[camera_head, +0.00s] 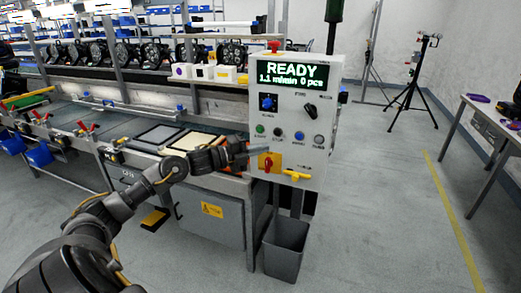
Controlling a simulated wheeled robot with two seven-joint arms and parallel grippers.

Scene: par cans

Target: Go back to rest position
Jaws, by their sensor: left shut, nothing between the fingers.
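My left arm comes in from the lower left. My left gripper (238,150) is shut and empty, with its fingers pointing right, in front of the left edge of the control panel (288,110). I cannot tell whether it touches the panel. The panel's display reads READY, 1.1 m/min, 0 pcs. The panel carries a blue switch (267,102), a black knob (310,110), a row of small buttons, a red switch on a yellow plate (268,163) and a yellow handle (297,175). My right gripper is not in view.
A long workbench (228,184) with flat panels runs left behind my arm. A shelf of black par cans (155,53) stands behind it. A grey bin (284,250) stands below the control panel. A tripod (412,85) and a table (492,125) are at right. The floor between is free.

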